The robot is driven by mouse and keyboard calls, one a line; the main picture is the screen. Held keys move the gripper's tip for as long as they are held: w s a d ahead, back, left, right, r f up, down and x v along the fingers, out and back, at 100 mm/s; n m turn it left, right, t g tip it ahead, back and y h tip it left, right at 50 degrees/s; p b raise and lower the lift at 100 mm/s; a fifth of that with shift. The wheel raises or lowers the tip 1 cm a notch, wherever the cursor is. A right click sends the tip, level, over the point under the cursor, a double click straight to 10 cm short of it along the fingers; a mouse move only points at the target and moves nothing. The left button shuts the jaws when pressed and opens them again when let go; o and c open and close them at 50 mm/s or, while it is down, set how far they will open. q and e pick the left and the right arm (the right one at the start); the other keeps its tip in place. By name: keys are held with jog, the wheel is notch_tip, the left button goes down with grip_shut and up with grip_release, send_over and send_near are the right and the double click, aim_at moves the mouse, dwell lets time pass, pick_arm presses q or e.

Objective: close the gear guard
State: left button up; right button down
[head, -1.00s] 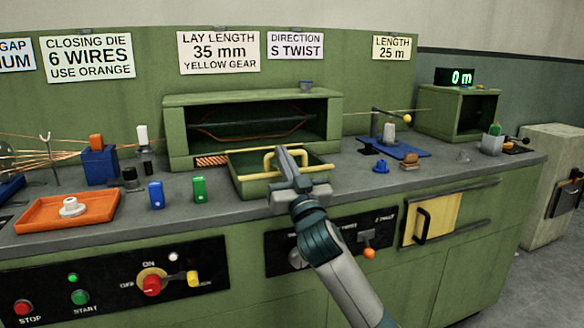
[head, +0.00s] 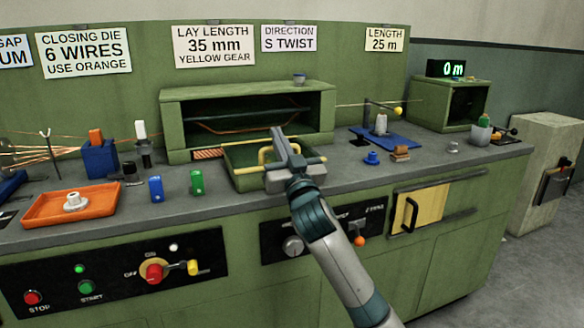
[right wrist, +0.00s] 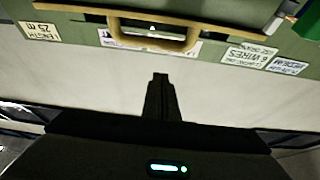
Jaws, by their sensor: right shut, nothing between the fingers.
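The gear guard is not labelled in view. I take it as the green tray-like cover (head: 238,183) with a yellow handle (head: 264,158), lying out in front of the open dark bay in the green housing (head: 327,115). My right gripper (head: 277,132) is shut and empty; it overlaps the handle's middle in the head view and hides part of it. In the right wrist view the handle (right wrist: 185,45) is beyond the shut fingertips (right wrist: 160,75), with a gap in the picture. Contact cannot be told. My left gripper is not in view.
A pale yellow panel (head: 432,203) with a black handle sits between rails on the cabinet front. A blue block (head: 155,190) and a green block (head: 196,182) stand left of the cover. An orange tray (head: 40,212) is farther left. Knobs and a lever (head: 359,241) are below.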

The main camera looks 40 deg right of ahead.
jog(key=v, duration=1)
jog(key=shift+w+f, duration=0.15)
jog(key=shift+f, duration=0.15)
jog(key=shift+d, duration=0.1)
